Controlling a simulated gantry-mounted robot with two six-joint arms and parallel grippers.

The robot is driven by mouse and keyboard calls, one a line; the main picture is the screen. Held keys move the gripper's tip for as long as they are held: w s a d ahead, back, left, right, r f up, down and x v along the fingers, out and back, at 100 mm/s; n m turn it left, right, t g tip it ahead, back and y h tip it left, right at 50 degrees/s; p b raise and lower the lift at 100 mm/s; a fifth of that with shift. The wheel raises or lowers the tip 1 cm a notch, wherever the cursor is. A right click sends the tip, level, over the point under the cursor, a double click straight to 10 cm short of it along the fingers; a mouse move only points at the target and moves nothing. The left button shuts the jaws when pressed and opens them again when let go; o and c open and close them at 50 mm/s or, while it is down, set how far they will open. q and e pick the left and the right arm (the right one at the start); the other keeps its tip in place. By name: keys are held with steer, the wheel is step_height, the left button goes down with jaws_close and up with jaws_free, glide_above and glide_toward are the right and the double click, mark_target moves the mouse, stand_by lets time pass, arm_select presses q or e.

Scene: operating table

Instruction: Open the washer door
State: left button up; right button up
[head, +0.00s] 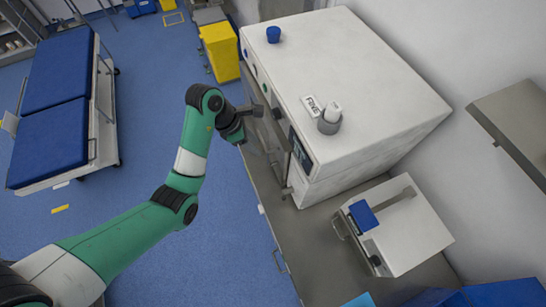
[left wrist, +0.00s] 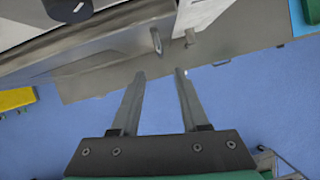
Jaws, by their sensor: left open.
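The washer is a large white box (head: 345,75) on a grey counter in the head view. Its front, with a dark display panel (head: 299,149), faces left, and my arm partly hides its grey metal door area. In the left wrist view the grey metal front (left wrist: 110,35) crosses the top, with a small upright metal piece like a handle or latch (left wrist: 157,41). My left gripper (head: 256,110) is close to the washer front. Its two fingers are apart and empty in the left wrist view (left wrist: 160,73), pointing toward that metal piece, which lies beyond the tips. Whether the door is ajar is unclear.
A blue cap (head: 273,34) and a white item in a grey holder (head: 329,120) stand on the washer. A smaller white device (head: 405,235) sits nearby on the counter. A yellow bin (head: 221,52) stands behind. Blue floor is clear toward the blue bed (head: 50,140).

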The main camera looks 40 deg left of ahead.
mark_target(268, 157)
arm_select(q)
steer(key=b+x, duration=0.1)
steer(key=x, duration=0.9)
steer(key=shift+w+d+f, duration=0.15)
steer(key=shift+d+f, duration=0.05)
steer(key=shift+d, duration=0.05)
jaws_close()
steer(key=shift+r, duration=0.1)
stand_by(0.8)
